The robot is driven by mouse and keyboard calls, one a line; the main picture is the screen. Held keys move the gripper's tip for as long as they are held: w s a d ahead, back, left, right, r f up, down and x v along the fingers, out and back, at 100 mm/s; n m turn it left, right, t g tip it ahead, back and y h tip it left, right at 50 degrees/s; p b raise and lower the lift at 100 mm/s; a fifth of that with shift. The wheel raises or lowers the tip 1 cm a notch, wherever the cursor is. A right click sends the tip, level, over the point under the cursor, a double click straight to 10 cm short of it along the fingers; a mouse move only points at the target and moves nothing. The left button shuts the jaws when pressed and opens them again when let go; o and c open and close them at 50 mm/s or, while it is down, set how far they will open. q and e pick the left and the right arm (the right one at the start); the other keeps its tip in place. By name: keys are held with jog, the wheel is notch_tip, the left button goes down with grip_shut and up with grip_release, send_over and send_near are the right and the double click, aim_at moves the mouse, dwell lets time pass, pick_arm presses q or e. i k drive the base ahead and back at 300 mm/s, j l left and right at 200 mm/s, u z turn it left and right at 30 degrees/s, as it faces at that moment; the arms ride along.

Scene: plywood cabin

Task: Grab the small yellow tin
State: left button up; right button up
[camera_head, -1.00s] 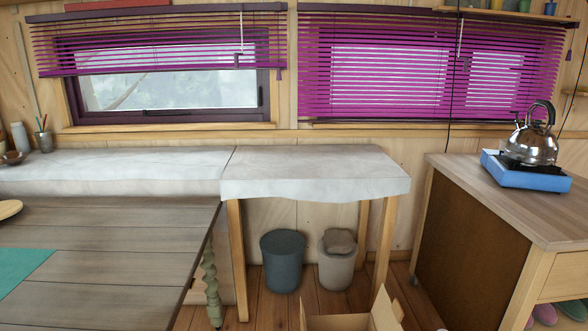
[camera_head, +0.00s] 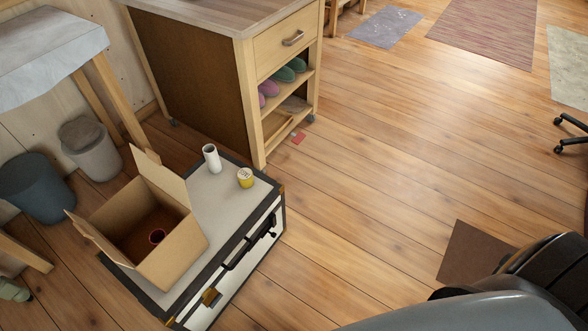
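A small yellow tin (camera_head: 245,178) with a pale lid stands upright near the far right corner of a white case top with dark edges (camera_head: 222,207). A white cylinder (camera_head: 212,158) stands just left of it, a small gap apart. An open cardboard box (camera_head: 178,243) is on the same case, nearer and to the left, with a dark round thing inside. Neither of my grippers shows in the head view.
A wooden cabinet (camera_head: 248,83) with slippers on its shelves stands right behind the case. Two bins (camera_head: 41,188) (camera_head: 90,148) are at the left. Open wood floor (camera_head: 370,160) lies to the right. A brown mat (camera_head: 472,252) lies at the lower right.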

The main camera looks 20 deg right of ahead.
aim_at(245, 176)
jog(key=z, duration=0.25)
jog(key=i+l+u, duration=0.15)
jog(key=l, duration=0.2)
jog(key=i+l+u, duration=0.15)
jog(key=l, duration=0.25)
jog(key=i+l+u, duration=0.15)
jog(key=l, duration=0.25)
jog(key=i+l+u, duration=0.1)
jog(key=i+l, duration=0.15)
jog(key=l, duration=0.2)
jog(key=i+l+u, duration=0.15)
jog(key=l, duration=0.3)
jog(key=i+l+u, duration=0.15)
jog(key=l, duration=0.3)
